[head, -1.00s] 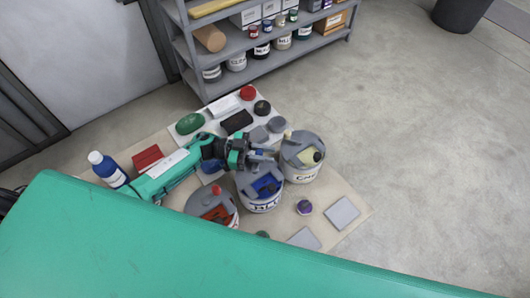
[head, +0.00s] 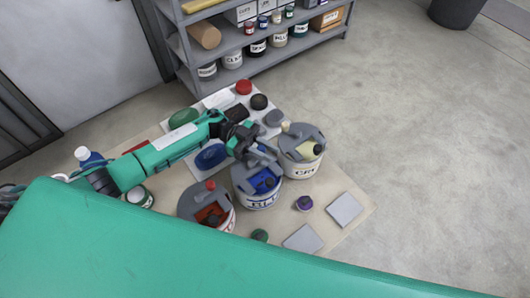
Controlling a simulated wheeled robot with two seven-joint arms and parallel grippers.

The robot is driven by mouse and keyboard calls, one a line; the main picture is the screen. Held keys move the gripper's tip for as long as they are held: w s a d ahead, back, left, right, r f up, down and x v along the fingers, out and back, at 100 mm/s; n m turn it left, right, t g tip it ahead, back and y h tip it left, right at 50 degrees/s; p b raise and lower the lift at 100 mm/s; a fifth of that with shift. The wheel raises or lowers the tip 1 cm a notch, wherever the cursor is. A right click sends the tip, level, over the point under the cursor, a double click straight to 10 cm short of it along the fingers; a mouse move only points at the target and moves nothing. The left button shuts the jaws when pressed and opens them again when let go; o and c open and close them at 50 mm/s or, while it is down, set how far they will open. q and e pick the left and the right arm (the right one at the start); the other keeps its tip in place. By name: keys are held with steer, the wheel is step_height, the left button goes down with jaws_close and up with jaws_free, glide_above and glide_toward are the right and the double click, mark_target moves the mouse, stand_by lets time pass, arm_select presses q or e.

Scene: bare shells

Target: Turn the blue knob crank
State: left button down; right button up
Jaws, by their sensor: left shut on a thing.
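The blue pot (head: 257,202), labelled in blue, stands in the middle of a row of three pots on a beige mat. Its grey lid (head: 242,180) has an opening showing blue inside. My left gripper (head: 263,158) is over the back of this lid, shut on the blue pot's crank knob, which its fingers hide. The red pot (head: 228,221) to the front left has a red knob (head: 211,185) on its lid. The cream pot (head: 303,170) to the back right has a cream knob (head: 286,127). My right gripper is not in view.
Several coloured lids and grey blocks lie on a white board behind the pots. A blue bottle (head: 88,157) stands at left. A purple jar (head: 304,203) and two grey tiles (head: 344,209) lie to the right. A stocked shelf (head: 262,62) stands behind.

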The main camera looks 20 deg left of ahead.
arm_select(q)
steer(key=shift+s+d+m+g+y+b, duration=0.15)
steer(key=shift+m+g+y+b, duration=0.15)
steer(key=shift+m+g+b, duration=0.45)
steer(key=c, duration=1.2)
jaws_free()
steer(key=shift+c, duration=0.2)
steer(key=shift+a+f, duration=0.1)
steer(key=shift+a, duration=0.25)
steer(key=b+v, duration=0.4)
steer(key=v, duration=0.9)
steer(key=shift+w+b, duration=0.2)
steer(key=shift+b, duration=0.2)
